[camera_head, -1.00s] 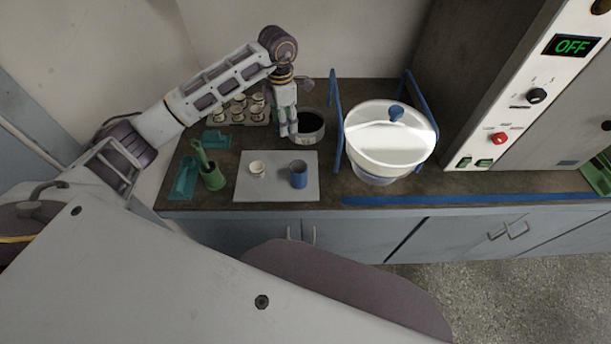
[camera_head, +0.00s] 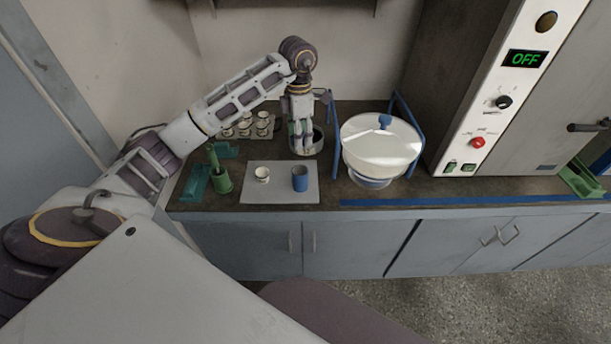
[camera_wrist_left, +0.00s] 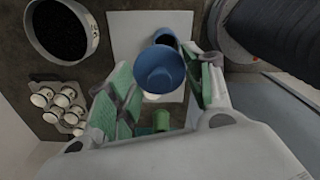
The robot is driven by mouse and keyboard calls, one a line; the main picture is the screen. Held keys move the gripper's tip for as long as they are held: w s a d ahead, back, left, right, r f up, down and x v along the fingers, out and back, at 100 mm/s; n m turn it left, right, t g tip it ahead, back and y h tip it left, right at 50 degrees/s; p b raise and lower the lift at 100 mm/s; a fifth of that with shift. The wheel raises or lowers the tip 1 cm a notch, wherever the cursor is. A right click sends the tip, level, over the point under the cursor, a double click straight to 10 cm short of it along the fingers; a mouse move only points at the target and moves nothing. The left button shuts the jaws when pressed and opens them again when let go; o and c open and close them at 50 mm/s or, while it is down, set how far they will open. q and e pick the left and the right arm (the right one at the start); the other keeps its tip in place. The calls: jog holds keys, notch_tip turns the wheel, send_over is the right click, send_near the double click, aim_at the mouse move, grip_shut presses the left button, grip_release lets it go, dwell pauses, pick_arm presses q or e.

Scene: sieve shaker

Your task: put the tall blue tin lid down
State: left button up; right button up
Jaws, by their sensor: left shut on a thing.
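My left gripper (camera_head: 302,150) hangs in front of the dark-filled bowl, behind the grey mat. In the left wrist view it also shows (camera_wrist_left: 160,82), with its green pads on both sides of the tall blue tin lid (camera_wrist_left: 160,70), and it is shut on that lid. The lid is hard to make out in the head view. A blue tin (camera_head: 300,180) stands on the mat; in the left wrist view it (camera_wrist_left: 166,36) is partly covered by the lid. My right gripper is not in view.
The grey mat (camera_head: 268,194) also carries a small white cup (camera_head: 262,173). A green pot (camera_head: 222,182) stands left of it. Several small cups are at the back left, near the bowl (camera_head: 318,142). A big white pan (camera_head: 380,160) between blue rails stands to the right.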

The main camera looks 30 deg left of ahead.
aim_at(300, 179)
pick_arm(q)
jog(key=shift+s+d, duration=0.2)
jog(key=shift+s, duration=0.1)
jog(key=shift+s+d+r, duration=0.1)
jog(key=shift+s, duration=0.25)
jog(key=shift+w, duration=0.1)
jog(key=shift+f, duration=0.5)
notch_tip(300, 179, down, 4)
jog(key=shift+r, duration=0.1)
notch_tip(300, 179, down, 6)
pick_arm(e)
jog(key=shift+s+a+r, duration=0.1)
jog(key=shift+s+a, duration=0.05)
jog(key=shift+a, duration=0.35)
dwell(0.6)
